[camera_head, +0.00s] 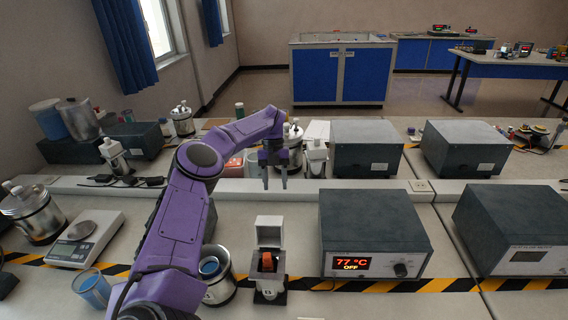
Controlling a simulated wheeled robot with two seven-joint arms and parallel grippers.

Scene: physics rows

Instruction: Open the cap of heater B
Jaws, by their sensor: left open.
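My left gripper (274,180) is open and empty, its fingers pointing down over the bench behind a small white device. That white device (268,291) has a white cap (270,231) standing up at its back and an orange-brown part (267,262) showing in its open top. It stands left of a dark box (374,230) whose display reads 77 °C OFF. A metal can (218,290) with a blue inside and a small dark mark, perhaps a B, stands left of the white device, partly hidden by my left arm. I cannot tell for sure which is heater B. My right gripper is out of view.
A second dark box (520,228) stands at the right. A scale (86,240), a glass of blue liquid (93,289) and a lidded metal can (33,215) stand at the left. A raised ledge (400,188) crosses behind. Bare bench (365,304) lies in front of the display box.

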